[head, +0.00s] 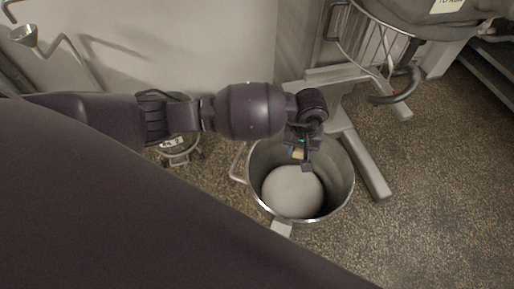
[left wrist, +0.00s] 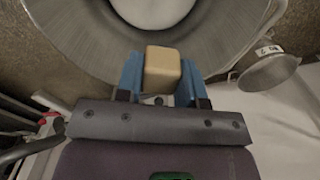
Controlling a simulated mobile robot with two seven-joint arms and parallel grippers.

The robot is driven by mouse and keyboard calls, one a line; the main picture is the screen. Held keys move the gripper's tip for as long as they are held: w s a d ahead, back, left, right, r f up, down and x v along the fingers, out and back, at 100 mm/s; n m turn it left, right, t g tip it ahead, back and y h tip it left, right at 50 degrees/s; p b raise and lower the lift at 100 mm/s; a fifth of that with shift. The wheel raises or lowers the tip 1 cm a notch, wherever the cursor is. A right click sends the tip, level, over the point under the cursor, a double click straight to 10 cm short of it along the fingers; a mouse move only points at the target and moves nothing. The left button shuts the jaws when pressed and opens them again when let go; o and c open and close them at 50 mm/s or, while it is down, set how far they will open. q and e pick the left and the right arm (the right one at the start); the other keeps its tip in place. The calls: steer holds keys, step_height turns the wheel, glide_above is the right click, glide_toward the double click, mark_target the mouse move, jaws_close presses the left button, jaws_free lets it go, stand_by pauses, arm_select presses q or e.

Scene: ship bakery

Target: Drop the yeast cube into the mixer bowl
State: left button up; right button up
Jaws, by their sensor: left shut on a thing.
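The yeast cube (left wrist: 162,69) is a small tan block held between the blue fingertips of my left gripper (left wrist: 160,76) in the left wrist view. In the head view, my left gripper (head: 300,155) is over the far part of the mixer bowl (head: 341,168), with only a sliver of the cube (head: 297,153) showing. The bowl is a large open steel vessel on the floor with a pale mass (head: 292,190) inside. The bowl also shows in the left wrist view (left wrist: 85,40), beyond the cube. My right gripper is not in view.
The mixer stand (head: 365,160) has legs on the floor just right of and behind the bowl. Speckled floor (head: 440,190) at the right is clear.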

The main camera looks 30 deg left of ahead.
arm_select(q)
steer(key=shift+f+b, duration=0.6)
steer(key=shift+f, duration=1.05)
steer(key=o, duration=1)
step_height(320, 180, up, 11)
steer(key=shift+f+p, duration=0.1)
steer(key=shift+p, duration=0.85)
